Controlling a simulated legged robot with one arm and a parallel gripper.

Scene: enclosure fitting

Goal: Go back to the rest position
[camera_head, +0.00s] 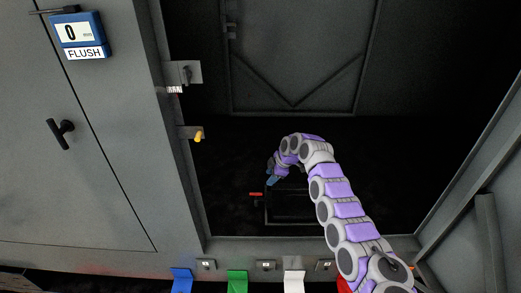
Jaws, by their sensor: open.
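My purple and grey arm reaches up from the lower right and bends over at the top. My gripper (272,178) hangs at its end in front of the dark opening of the enclosure (200,215). The gripper is small here, but its jaws look open, and I see nothing held between them. A small red piece (255,194) shows just below and left of the gripper, by a dark frame (290,220). I cannot tell whether the gripper touches either one.
A grey cabinet door (70,150) with a black handle (61,134) and a blue gauge reading 0 mm, FLUSH (79,36) stands at left. A latch (184,74) and a yellow-tipped bracket (192,133) line the opening. Blue (182,280), green (237,281) and white (293,281) tabs hang below.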

